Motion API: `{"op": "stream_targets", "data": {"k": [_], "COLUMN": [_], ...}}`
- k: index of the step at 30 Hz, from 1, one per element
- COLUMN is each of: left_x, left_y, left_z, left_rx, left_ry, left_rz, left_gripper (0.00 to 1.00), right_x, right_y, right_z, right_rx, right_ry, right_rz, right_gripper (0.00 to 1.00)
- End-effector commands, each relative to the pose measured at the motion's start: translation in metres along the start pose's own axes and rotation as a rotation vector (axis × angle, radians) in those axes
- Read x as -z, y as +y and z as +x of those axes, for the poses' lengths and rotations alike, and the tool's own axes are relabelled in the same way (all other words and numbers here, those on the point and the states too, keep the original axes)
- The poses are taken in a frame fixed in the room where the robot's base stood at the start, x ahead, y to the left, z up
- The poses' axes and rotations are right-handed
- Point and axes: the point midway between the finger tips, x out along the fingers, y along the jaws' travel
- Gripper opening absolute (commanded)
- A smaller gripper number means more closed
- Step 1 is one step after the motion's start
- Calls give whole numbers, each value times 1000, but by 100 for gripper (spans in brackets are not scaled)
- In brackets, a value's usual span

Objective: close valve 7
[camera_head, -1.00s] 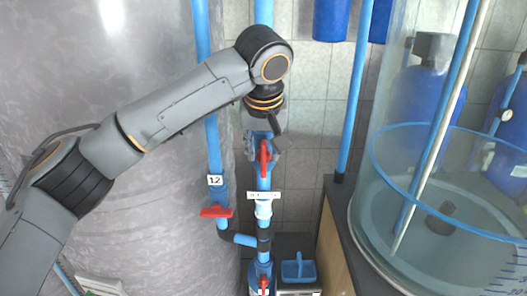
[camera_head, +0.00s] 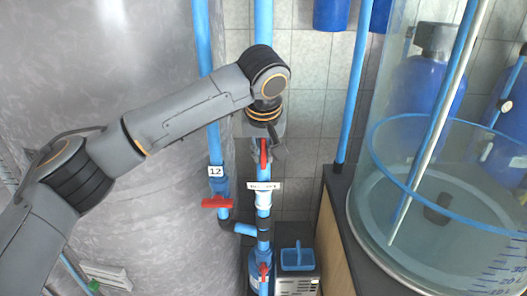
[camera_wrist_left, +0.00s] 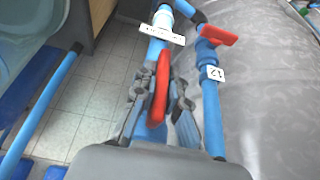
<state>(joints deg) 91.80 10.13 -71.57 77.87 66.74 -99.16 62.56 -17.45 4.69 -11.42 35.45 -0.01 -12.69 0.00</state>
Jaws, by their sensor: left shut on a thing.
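A red valve handle (camera_head: 264,154) sits on the central blue vertical pipe (camera_head: 263,222), its long side along the pipe. It also shows in the left wrist view (camera_wrist_left: 161,85), running along the pipe there. My left gripper (camera_head: 265,147) reaches down to this handle, and the left wrist view shows its fingers (camera_wrist_left: 159,95) on either side of it, shut on it. A white label (camera_head: 264,186) is just below the handle; its text is too small to read, so I cannot confirm the valve number. My right gripper is not in view.
A red valve (camera_head: 217,202) with label 12 (camera_head: 215,171) is on the pipe to the left, its handle crosswise. Another red handle (camera_head: 264,270) is lower on the central pipe. A large grey tank (camera_head: 150,190) stands left, a clear tank (camera_head: 365,225) right.

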Motion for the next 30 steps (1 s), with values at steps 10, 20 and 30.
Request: {"op": "stream_targets", "data": {"k": [10, 20, 30], "left_x": [0, 0, 1], "left_y": [2, 2, 1], "left_z": [-1, -1, -2], "left_rx": [93, 319, 507], "left_ry": [0, 2, 4], "left_rz": [40, 132, 209], "left_gripper": [0, 0, 0], "right_x": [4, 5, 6], "right_y": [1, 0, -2], "right_z": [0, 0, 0], "right_rx": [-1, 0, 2], "right_ry": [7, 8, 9], "right_rz": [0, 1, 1], "right_gripper": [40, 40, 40]}}
